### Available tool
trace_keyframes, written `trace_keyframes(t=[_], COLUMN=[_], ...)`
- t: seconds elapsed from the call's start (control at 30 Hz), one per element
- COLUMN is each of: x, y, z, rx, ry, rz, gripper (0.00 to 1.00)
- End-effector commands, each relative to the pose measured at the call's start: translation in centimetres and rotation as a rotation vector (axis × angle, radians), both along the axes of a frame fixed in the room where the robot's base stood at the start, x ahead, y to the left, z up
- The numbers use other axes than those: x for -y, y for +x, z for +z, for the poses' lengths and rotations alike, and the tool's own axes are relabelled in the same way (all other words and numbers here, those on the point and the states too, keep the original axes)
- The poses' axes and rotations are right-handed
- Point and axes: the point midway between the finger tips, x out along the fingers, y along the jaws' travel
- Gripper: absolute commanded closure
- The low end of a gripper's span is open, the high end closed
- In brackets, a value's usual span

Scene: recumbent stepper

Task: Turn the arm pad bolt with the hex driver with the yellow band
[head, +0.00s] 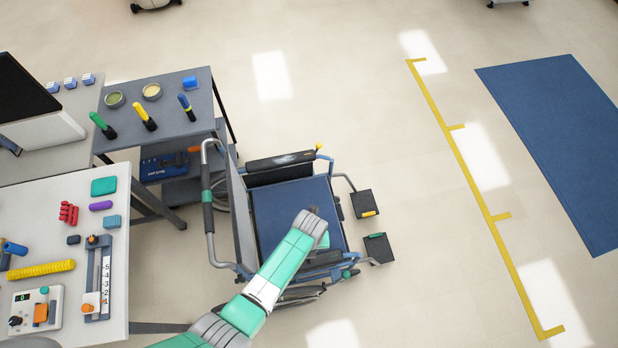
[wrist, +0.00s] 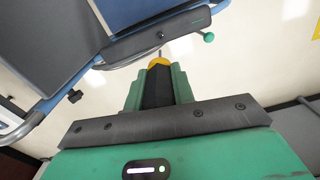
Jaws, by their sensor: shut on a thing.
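A wheelchair with a blue seat (head: 295,215) stands right of the benches. Its near arm pad (head: 322,258) is partly hidden by my arm; it shows as a dark grey bar in the wrist view (wrist: 185,30). A small dark spot on the pad's side looks like the bolt (wrist: 162,41). My gripper (wrist: 158,88) is shut on a hex driver with a black handle and a yellow band (wrist: 159,62). The driver's thin shaft points at the pad, just below the bolt. I cannot tell whether the tip touches. In the head view my gripper (head: 322,241) is over the wheelchair's near side.
A grey side table (head: 180,85) holds green (head: 97,119), yellow (head: 141,112) and blue (head: 184,101) handled items. A white bench (head: 115,230) at left carries several small objects. A green knob (wrist: 208,37) sits by the pad's end.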

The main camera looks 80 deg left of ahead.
Motion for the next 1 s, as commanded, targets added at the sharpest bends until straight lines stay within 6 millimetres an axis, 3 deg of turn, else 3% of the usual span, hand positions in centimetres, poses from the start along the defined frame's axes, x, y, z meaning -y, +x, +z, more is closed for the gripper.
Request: trace_keyframes(t=[1.0], x=[0.0], y=[0.0], z=[2.5], rx=[0.0], ry=[0.0], rz=[0.0], gripper=[1.0])
